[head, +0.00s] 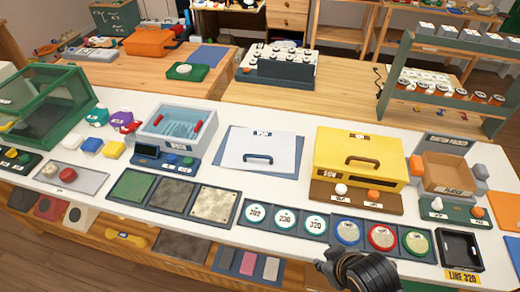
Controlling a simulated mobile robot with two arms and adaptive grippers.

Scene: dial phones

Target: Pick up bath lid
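The bath (178,130) is a pale grey tub with clear blue water and red grips at its sides. It stands left of the middle of the white table, with no lid on it. A flat white lid (260,145) with a dark handle lies to its right on a blue mat (229,169); I take this to be the bath lid. My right gripper (331,264) is dark and low in the picture, in front of the round dials and well apart from the lid. Its fingers are too small and turned to tell open from shut. My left gripper does not show.
A yellow box (350,146) with a handle stands right of the lid. A small control panel (165,157) sits before the bath. Square plates (132,187) and round dials (346,232) line the front edge. A green glass case (45,105) stands far left, a shelf (450,75) back right.

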